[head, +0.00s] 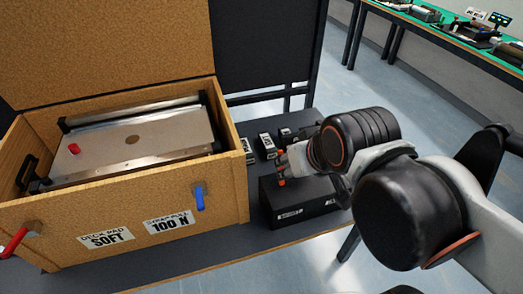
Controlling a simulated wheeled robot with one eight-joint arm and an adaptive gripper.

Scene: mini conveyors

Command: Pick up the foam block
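No object is clearly recognisable as the foam block in the head view, and I cannot tell whether it is hidden. My gripper (281,170) points down and left, just above the top of a black box (300,211) with a white label. Orange parts show at the gripper's fingers. The fingers are small and partly covered by my wrist, so their opening and anything between them cannot be made out. Small dark blocks with white labels, one (266,142) near the middle, stand on the dark table behind the gripper.
A large open wooden crate (165,243) stands left of the gripper, its lid raised. Inside is a metal plate (150,135) with a red knob (74,149). Red (14,242) and blue (199,197) handles stick out in front. A green-topped bench (440,27) stands far right.

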